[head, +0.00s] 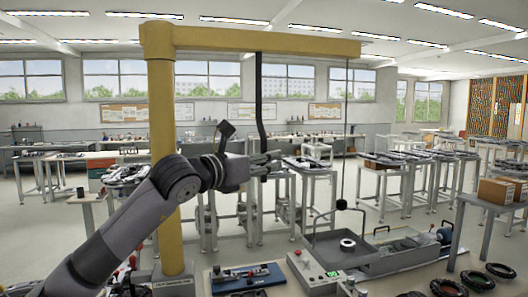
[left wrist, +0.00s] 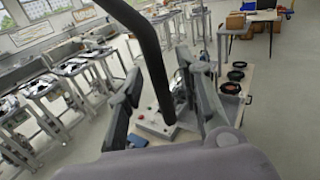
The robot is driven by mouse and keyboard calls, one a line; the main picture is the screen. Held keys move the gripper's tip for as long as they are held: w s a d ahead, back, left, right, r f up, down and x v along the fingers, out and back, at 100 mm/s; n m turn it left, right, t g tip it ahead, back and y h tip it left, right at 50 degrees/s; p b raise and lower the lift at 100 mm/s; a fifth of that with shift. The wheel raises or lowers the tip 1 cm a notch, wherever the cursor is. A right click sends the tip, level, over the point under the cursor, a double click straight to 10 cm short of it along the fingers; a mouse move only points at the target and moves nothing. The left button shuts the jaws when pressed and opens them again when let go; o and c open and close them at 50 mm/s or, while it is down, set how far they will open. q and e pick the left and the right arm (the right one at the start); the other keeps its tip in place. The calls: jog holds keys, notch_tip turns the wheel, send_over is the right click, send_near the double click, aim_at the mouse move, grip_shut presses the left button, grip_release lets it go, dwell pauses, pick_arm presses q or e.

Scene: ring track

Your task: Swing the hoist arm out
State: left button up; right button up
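The hoist is a yellow post (head: 162,150) with a yellow hoist arm (head: 270,41) reaching right from its top. A black handle bar (head: 260,90) hangs from the arm, and a thin cable with a dark weight (head: 341,204) hangs near its far end. My left gripper (head: 268,162) is at the lower end of the bar. In the left wrist view the black bar (left wrist: 150,55) comes down between the spread fingers (left wrist: 168,100); a gap shows on each side. The gripper looks open. My right gripper is not seen.
A grey tray frame with a dark-and-white ring (head: 347,244) stands below the weight. A control box (head: 316,272) and a blue fixture (head: 246,277) sit on the near bench. Black rings (head: 478,280) lie at the right. Several workbenches stand behind; floor shows between them.

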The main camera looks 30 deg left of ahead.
pick_arm(q)
jog(key=shift+w, duration=0.1)
jog(key=shift+c, duration=0.3)
grip_shut()
dwell(0.6)
